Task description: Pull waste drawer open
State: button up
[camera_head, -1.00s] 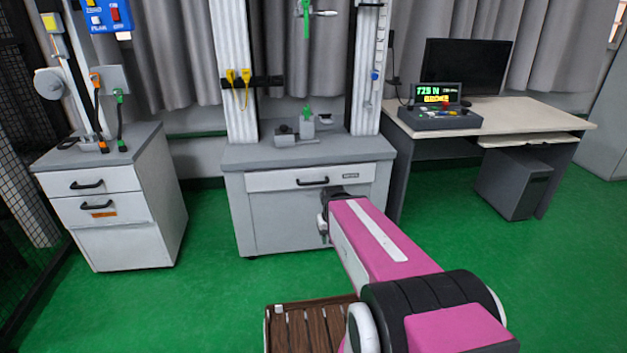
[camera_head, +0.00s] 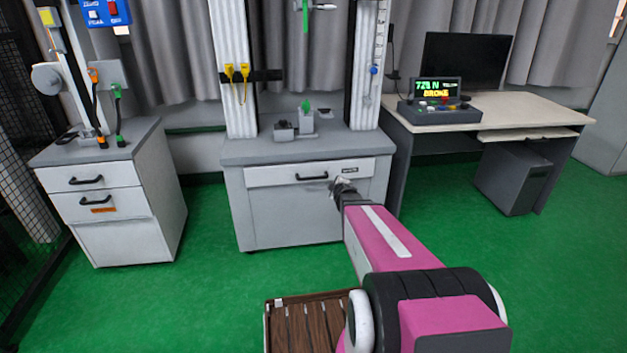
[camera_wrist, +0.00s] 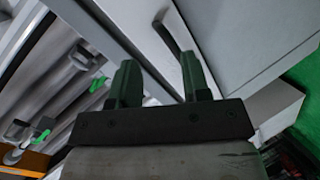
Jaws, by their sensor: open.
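The centre cabinet has a white drawer (camera_head: 275,178) with a black bar handle (camera_head: 312,178) and a small label at its right that I cannot read clearly. The drawer looks shut, flush with the cabinet. My gripper (camera_head: 340,186) is in front of the drawer, just right of the handle in the head view. In the wrist view my gripper (camera_wrist: 160,75) is open and empty, with two dark green fingers apart.
A left cabinet (camera_head: 100,205) has two drawers with black handles, the lower one with an orange label. The test tower stands on the centre cabinet top (camera_head: 350,146). A desk (camera_head: 520,112) with a monitor and control box is at right. Green floor is clear between them.

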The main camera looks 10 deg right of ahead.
aim_at(314, 178)
jog(key=w+a+f+n+y, duration=0.1)
jog(key=w+a+n+y, duration=0.1)
jog(key=w+n, duration=0.1)
jog(key=w+a+f+n+y, duration=0.1)
jog(key=w+a+n+y, duration=0.1)
jog(key=w, duration=0.3)
jog(key=w+a+f+n+y, duration=0.1)
jog(key=w+a+n+y, duration=0.2)
jog(key=w+a+n, duration=0.1)
jog(key=shift+w+a+f+t, duration=0.1)
jog(key=shift+w+f+t, duration=0.3)
jog(key=shift+w, duration=0.05)
jog(key=shift+s, duration=0.1)
grip_shut()
